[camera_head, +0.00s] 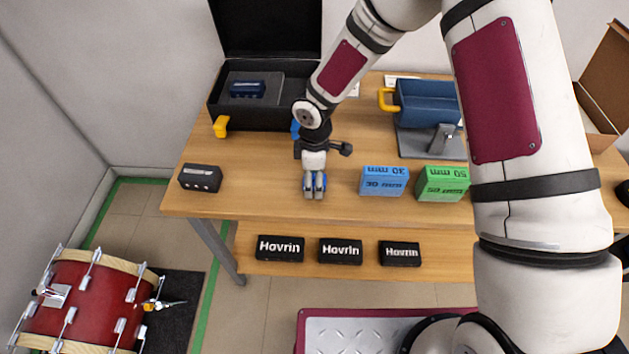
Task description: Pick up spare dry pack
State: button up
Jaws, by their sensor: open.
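No readable label reading "dry pack" shows. Three black boxes marked Havrin stand on the lower shelf: left (280,248), middle (340,252) and right (400,254). A small black block with light dots (200,178) sits at the table's left front. A dark blue block (247,89) lies in an open black case (262,119). My gripper (314,194) points down over the table's front part, between the dotted block and the blue 30 mm block. It is open and seems empty. I cannot tell its height above the table.
A blue 30 mm block (384,182) and a green 50 mm block (442,184) stand right of my gripper on the wooden table (250,185). Behind them is a blue device with a yellow handle (428,103). A red drum (85,302) stands on the floor, lower left.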

jog(key=c, duration=1.2)
jog(key=shift+r, duration=0.1)
jog(key=shift+c, duration=0.2)
